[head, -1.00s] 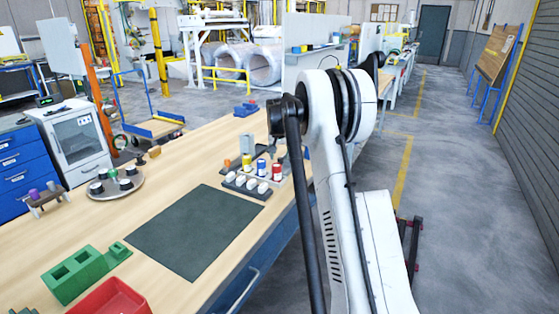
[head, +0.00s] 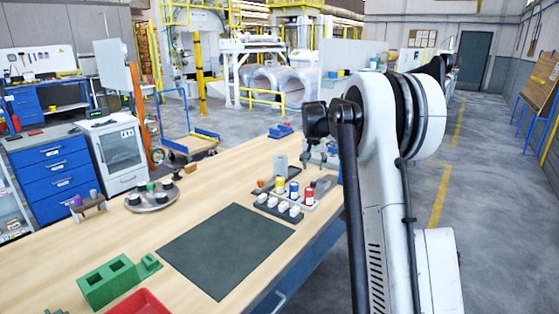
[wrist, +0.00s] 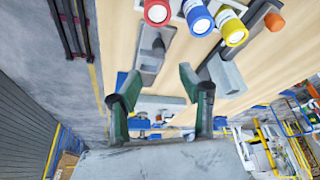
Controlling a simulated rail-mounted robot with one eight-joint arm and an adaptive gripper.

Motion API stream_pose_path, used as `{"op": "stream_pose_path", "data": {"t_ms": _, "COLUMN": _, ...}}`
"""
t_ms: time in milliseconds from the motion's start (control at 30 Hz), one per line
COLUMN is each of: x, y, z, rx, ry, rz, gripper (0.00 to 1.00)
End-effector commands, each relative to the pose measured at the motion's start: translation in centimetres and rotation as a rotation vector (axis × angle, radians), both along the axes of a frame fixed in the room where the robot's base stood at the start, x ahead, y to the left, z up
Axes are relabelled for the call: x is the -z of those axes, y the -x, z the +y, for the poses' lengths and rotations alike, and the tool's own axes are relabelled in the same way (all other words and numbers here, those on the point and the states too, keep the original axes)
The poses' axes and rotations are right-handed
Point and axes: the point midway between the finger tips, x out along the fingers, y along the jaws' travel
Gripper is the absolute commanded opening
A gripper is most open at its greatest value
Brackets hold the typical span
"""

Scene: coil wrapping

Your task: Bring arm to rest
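My gripper (head: 318,160) hangs over the far right part of the wooden workbench (head: 225,170), partly hidden by my arm in the head view. In the wrist view my gripper (wrist: 158,80) has its two green-padded fingers apart, with nothing held between them. My white arm rises at the right of the head view. Yellow (head: 279,183), blue (head: 294,190) and red (head: 309,194) capped bottles stand near the gripper; they also show at the top of the wrist view, apart from the fingers.
A row of white-topped pieces (head: 278,206) sits beside a dark mat (head: 226,248). A green block (head: 108,282), a red bin (head: 139,303) and a round tray (head: 153,198) are on the bench to the left. The mat is bare.

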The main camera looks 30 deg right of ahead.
Motion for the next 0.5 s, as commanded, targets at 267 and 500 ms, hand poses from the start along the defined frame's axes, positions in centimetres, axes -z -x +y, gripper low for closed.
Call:
{"op": "stream_pose_path", "data": {"t_ms": 267, "x": -0.6, "y": 0.3, "z": 0.9, "rx": -0.011, "ry": 0.001, "rz": -0.003, "gripper": 0.39}}
{"op": "stream_pose_path", "data": {"t_ms": 500, "x": -4.6, "y": 3.4, "z": 6.8, "rx": -0.086, "ry": 0.01, "rz": -0.024, "gripper": 0.39}}
